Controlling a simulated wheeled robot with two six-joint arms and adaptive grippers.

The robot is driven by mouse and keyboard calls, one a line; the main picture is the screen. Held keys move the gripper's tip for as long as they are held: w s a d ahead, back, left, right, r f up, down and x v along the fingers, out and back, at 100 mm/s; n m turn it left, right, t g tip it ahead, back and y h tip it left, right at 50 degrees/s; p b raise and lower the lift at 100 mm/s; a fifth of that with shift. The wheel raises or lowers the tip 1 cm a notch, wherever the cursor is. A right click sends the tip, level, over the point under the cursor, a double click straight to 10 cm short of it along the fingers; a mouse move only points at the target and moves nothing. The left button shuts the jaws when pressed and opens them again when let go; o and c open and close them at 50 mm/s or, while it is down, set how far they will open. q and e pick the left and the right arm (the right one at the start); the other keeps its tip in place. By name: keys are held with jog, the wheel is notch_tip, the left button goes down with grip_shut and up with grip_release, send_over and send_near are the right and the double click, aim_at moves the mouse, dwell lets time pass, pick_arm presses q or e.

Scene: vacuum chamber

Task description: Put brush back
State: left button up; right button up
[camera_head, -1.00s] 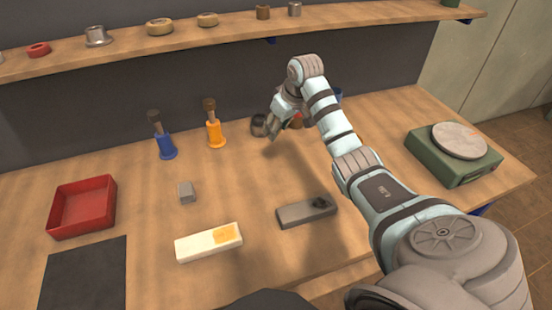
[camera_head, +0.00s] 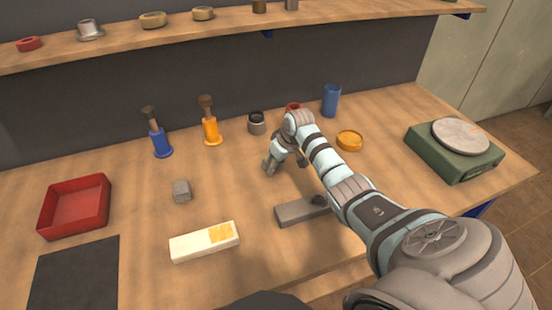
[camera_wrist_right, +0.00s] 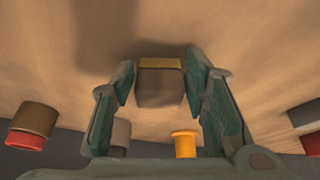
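My right gripper (camera_head: 285,167) hangs above the middle of the table. In the right wrist view its two fingers (camera_wrist_right: 160,85) stand close on both sides of a brown, block-shaped thing with a golden band, which looks like part of the brush (camera_wrist_right: 160,88); its other end is hidden. In the head view the arm hides it. Two more dark-topped brushes stand upright at the back left, one in a blue holder (camera_head: 162,147) and one in an orange holder (camera_head: 211,132). The orange holder also shows in the wrist view (camera_wrist_right: 184,146). My left gripper is out of view.
A grey cup (camera_head: 256,124), red pot (camera_head: 293,106), blue cup (camera_head: 331,102) and orange disc (camera_head: 349,141) stand behind the gripper. A grey bar (camera_head: 292,214), white block (camera_head: 190,246) and small grey block (camera_head: 181,192) lie in front and left. A green scale (camera_head: 455,155) stands right.

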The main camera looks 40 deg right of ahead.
jog(key=shift+o, duration=1)
jog(key=shift+r, duration=0.15)
jog(key=p+v, duration=0.3)
jog(key=v, duration=0.9)
jog(key=shift+r, duration=0.1)
